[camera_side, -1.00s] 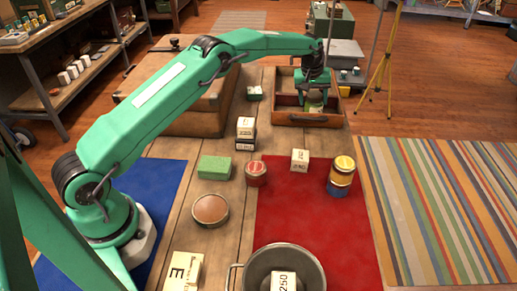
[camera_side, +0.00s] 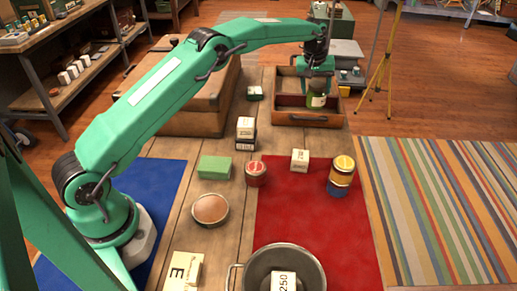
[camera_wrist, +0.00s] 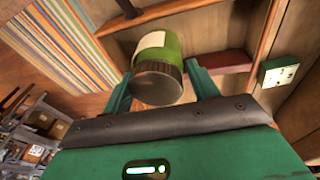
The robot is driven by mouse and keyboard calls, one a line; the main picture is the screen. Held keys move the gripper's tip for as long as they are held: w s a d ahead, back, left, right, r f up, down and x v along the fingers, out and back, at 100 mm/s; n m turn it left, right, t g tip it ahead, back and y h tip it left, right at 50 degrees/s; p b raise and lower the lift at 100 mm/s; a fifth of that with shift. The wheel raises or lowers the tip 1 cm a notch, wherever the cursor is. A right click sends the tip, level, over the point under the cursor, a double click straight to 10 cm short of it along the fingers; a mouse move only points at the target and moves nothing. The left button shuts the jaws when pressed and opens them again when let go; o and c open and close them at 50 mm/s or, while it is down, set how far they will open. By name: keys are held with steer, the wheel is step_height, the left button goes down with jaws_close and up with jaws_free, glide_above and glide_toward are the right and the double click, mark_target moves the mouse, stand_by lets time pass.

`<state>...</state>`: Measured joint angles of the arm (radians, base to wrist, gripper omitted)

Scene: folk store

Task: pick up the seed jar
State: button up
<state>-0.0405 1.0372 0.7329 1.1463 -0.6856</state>
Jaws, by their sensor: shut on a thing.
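The seed jar is green with a pale label and a dark lid. In the side view the jar (camera_side: 317,98) hangs below my gripper (camera_side: 316,84), over the open wooden drawer or tray (camera_side: 308,120) at the back of the table. In the wrist view the jar (camera_wrist: 160,62) sits between the two green fingers of my gripper (camera_wrist: 160,88), its lid towards the camera. My gripper is shut on the jar. The jar appears raised above the tray floor.
A big wooden case (camera_side: 185,105) stands left of the tray. Stacked boxes (camera_side: 245,130), a red tin (camera_side: 256,174), a yellow-topped jar (camera_side: 342,172) and a metal pot (camera_side: 284,268) stand nearer the front.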

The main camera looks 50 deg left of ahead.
steer(key=s+d+r, duration=0.5)
steer(key=d+r, duration=0.1)
steer(key=d, duration=0.3)
steer(key=shift+d+r, duration=0.25)
stand_by(0.4)
